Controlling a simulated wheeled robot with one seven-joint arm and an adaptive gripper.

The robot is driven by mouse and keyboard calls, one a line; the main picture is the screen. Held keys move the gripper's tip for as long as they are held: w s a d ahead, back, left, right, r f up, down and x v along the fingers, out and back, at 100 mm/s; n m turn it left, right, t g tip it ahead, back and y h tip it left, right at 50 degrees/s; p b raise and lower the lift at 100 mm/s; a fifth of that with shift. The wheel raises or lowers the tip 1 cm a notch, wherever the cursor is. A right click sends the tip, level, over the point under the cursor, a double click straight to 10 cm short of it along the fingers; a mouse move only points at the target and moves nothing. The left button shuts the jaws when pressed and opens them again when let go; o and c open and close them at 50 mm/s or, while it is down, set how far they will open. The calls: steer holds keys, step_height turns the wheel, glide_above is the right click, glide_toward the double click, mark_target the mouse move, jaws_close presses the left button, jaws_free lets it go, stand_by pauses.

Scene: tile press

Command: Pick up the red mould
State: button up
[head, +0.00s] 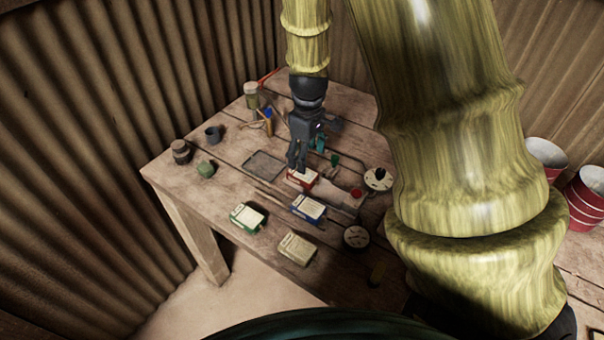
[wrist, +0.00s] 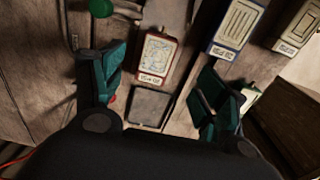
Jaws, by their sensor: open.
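The red mould (head: 301,178) lies on the wooden table (head: 226,155). It has a red rim and a pale patterned face, and the wrist view shows it too (wrist: 157,57). My gripper (head: 298,167) is over it in the head view, and its fingers hide part of the mould. In the wrist view my gripper (wrist: 157,78) has its two teal fingers spread wide, one on each side of the mould's near end. Nothing is between the pads. Whether the fingers touch the mould or the table cannot be told.
A blue mould (head: 309,208), a green mould (head: 247,217) and a cream mould (head: 297,248) lie nearby. A shallow grey tray (head: 264,166) is left of the red mould. Dials (head: 378,179) sit to the right. Jars (head: 181,151) stand at the left edge.

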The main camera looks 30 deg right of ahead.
mark_target(305, 177)
steer(key=shift+f, duration=0.3)
steer(key=shift+w+f, duration=1.25)
steer(key=shift+s+f+p, duration=0.5)
steer(key=shift+s+p, duration=0.2)
steer(key=shift+s, duration=0.1)
steer(key=f, duration=0.1)
steer(key=w+f, duration=0.1)
steer(key=f, duration=0.1)
steer(key=shift+a+p, duration=0.1)
steer(key=shift+p, duration=0.25)
steer(key=shift+f, duration=0.2)
steer(key=shift+s, duration=0.3)
steer(key=shift+w+f, duration=0.1)
steer(key=shift+w, duration=0.05)
steer(key=shift+c, duration=0.2)
